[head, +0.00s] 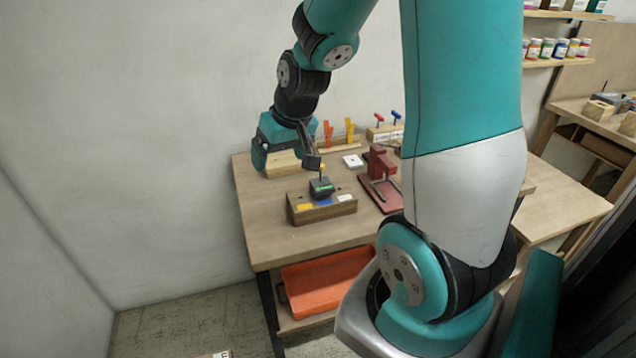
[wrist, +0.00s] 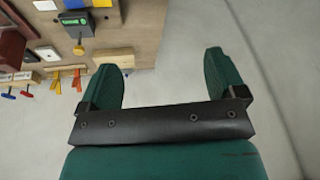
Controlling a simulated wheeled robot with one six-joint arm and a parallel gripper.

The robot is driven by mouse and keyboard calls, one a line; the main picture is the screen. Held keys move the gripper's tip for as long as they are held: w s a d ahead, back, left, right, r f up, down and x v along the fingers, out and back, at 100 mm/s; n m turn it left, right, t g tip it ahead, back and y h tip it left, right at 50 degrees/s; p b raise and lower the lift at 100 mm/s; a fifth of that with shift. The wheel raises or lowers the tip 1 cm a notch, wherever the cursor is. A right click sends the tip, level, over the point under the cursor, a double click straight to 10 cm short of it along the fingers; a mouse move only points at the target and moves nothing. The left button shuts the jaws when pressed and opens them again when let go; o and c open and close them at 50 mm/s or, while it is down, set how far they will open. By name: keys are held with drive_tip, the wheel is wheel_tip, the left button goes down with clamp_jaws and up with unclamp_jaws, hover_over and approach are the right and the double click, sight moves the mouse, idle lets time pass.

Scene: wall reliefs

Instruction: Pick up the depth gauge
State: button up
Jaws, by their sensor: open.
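The thing I take for the depth gauge is a dark green-grey block with a yellow-tipped stem (head: 321,187). It stands on a wooden holder (head: 324,214) with yellow, blue and white labels. In the wrist view this gauge (wrist: 73,19) is at the upper left, its yellow end (wrist: 79,48) pointing down in the picture. My gripper (head: 272,152) is above the far left part of the table, left of and behind the gauge in the head view. In the wrist view its two green fingers (wrist: 163,75) are wide apart with nothing between them.
A light wooden block (wrist: 114,58) lies near the left finger. A dark red stand (head: 380,178) and a white square piece (head: 352,161) are right of the gauge. Orange and yellow tools (head: 349,130) stand in a rack behind. An orange tray (head: 325,280) is below the tabletop. Bare wall is at left.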

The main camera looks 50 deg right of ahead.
drive_tip(key=s+d+f+m+h, duration=0.2)
drive_tip(key=d+f+m+h, duration=0.15)
drive_tip(key=d, duration=1.05)
drive_tip(key=p, duration=0.4)
hover_over(323, 186)
drive_tip(key=s+a, duration=0.1)
drive_tip(key=s, duration=0.1)
wheel_tip(323, 186, down, 11)
drive_tip(key=shift+y, duration=0.35)
drive_tip(key=shift+p+x, duration=1.45)
drive_tip(key=shift+x, duration=1.35)
drive_tip(key=shift+s, duration=0.1)
drive_tip(key=shift+c, duration=0.4)
drive_tip(key=c, duration=1.1)
